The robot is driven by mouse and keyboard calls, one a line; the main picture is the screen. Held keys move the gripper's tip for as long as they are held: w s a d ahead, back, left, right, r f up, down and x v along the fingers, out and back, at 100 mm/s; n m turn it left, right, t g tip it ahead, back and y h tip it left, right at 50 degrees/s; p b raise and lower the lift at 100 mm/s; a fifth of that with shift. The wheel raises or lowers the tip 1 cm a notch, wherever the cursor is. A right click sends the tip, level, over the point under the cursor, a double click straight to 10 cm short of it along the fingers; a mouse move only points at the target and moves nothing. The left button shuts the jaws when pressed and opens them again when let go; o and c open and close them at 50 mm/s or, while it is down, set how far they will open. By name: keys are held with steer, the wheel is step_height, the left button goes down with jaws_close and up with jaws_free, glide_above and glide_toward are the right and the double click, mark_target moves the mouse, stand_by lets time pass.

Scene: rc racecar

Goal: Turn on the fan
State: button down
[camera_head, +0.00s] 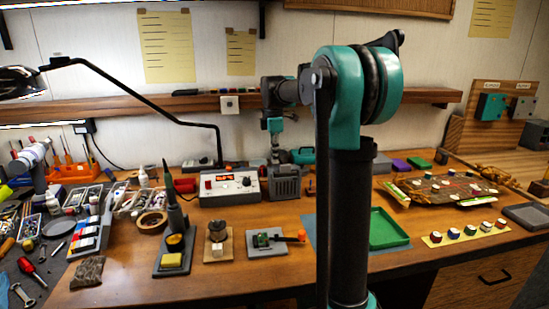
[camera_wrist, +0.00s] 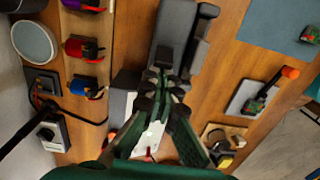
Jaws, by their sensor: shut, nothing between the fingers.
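A dark grey box-shaped unit with a ribbed front (camera_head: 285,186), which looks like the fan, stands on the bench right of the white control box (camera_head: 229,188). My gripper (camera_head: 275,160) hangs above and behind this unit, partly merging with it in the head view. In the wrist view the gripper (camera_wrist: 164,82) is shut and empty, with its fingertips near the lower end of the dark grey unit (camera_wrist: 174,32). The white control box (camera_wrist: 149,137) shows behind the fingers. I cannot tell if the fingertips touch the unit, and no fan switch shows clearly.
A soldering iron stand (camera_head: 173,246) and a small board holder (camera_head: 267,242) are in front. A green tray (camera_head: 388,229) lies to the right. A black lamp arm (camera_head: 140,95) reaches across the left. The shelf (camera_head: 180,103) and a wall socket or switch (camera_head: 229,103) are behind.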

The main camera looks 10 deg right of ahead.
steer(key=shift+d+r+y, duration=0.1)
steer(key=shift+d+y, duration=0.1)
steer(key=shift+y, duration=0.2)
steer(key=d+y, duration=0.1)
steer(key=y, duration=0.1)
steer(key=d+y, duration=0.1)
steer(key=y, duration=0.1)
steer(key=shift+d+r+y, duration=0.1)
steer(key=shift+r+y, duration=0.2)
steer(key=shift+r, duration=0.2)
steer(key=shift+r, duration=0.65)
